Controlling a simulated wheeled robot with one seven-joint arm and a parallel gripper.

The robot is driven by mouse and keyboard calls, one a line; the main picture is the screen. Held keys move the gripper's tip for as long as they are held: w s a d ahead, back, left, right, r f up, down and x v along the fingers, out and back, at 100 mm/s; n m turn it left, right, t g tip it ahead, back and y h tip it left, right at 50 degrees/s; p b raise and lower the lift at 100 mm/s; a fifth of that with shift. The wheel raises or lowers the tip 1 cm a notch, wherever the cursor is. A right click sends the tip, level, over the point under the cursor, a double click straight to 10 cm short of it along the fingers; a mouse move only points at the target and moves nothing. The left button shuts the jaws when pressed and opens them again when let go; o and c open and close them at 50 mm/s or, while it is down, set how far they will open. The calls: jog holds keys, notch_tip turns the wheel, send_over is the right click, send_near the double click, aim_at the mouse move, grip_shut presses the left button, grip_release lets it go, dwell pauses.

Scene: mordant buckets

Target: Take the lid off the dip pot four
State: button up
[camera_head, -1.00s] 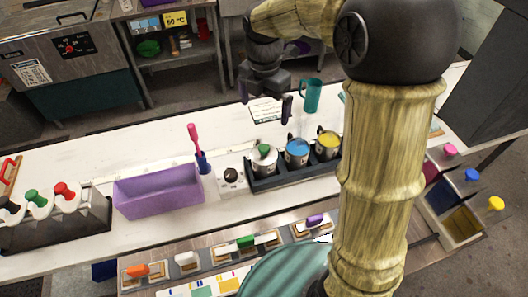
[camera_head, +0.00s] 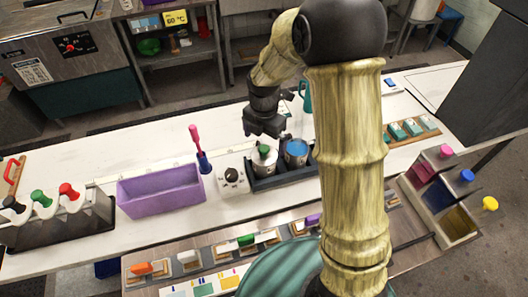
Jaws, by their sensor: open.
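A metal pot (camera_head: 264,165) with a lid and green knob (camera_head: 264,150) stands at the left end of a black tray (camera_head: 276,180) on the white counter. No number can be read on it, so I cannot tell for sure that it is dip pot four. Beside it on the right is an open pot with blue liquid (camera_head: 296,152). My arm hides the rest of the tray. My gripper (camera_head: 264,134) is open and empty, pointing down just above and slightly behind the green knob. It appears apart from the knob.
A hotplate-like white box with a black dial (camera_head: 231,178) and a purple bin (camera_head: 160,190) stand left of the tray. A pink-handled brush (camera_head: 200,150) rises in a blue holder between them. A teal mug (camera_head: 305,95) is behind, partly hidden.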

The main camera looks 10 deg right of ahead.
aim_at(264, 148)
jog(key=shift+w+f+p, duration=0.15)
jog(key=shift+f+p, duration=0.4)
jog(key=shift+f, duration=0.75)
jog(key=shift+w+f+p, duration=0.15)
jog(key=shift+f+p, duration=0.4)
jog(key=shift+f, duration=0.75)
jog(key=c, duration=1.1)
